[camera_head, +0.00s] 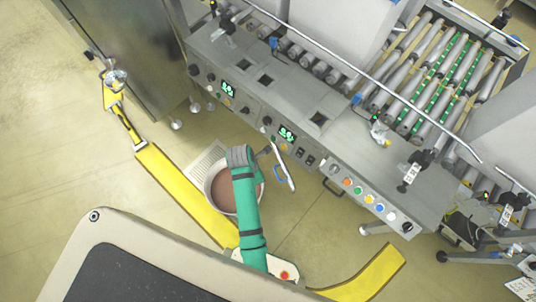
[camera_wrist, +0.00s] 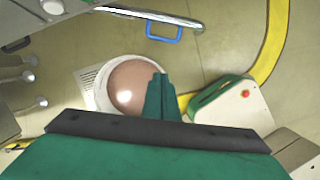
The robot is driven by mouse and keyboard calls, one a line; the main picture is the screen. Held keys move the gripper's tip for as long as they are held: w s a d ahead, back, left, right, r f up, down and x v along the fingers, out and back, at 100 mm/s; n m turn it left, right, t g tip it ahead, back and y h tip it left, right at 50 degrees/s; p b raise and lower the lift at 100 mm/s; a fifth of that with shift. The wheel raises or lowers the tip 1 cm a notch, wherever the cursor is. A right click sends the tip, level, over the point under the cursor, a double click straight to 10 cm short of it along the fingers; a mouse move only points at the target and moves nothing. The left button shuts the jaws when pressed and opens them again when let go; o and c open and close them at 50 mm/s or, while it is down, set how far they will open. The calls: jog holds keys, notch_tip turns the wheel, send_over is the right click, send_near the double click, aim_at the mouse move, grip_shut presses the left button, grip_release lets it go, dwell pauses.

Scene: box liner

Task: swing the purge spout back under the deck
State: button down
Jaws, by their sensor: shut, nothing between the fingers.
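The purge spout (camera_head: 284,166) is a pale metal tube with a blue loop handle (camera_head: 277,173), sticking out from the front edge of the grey deck (camera_head: 255,103). In the wrist view the spout (camera_wrist: 130,12) runs across the top, with its blue handle (camera_wrist: 164,32) hanging off one side. My gripper (camera_wrist: 160,78) is shut and empty, its green fingers pointing toward the bucket and apart from the handle. In the head view my green arm hides most of the gripper, left of the spout.
A white bucket (camera_wrist: 101,90) with brown contents stands on the floor beside a pale grate, partly under my arm. Buttons line the deck front (camera_head: 352,188). A yellow floor strip (camera_head: 180,190) runs past. The floor right of the spout is clear.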

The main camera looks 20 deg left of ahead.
jog(key=w+d+f, duration=0.4)
jog(key=f, duration=0.6)
jog(key=shift+w+f, duration=0.15)
jog(key=shift+f, duration=0.05)
dwell(0.3)
jog(key=shift+d, duration=0.15)
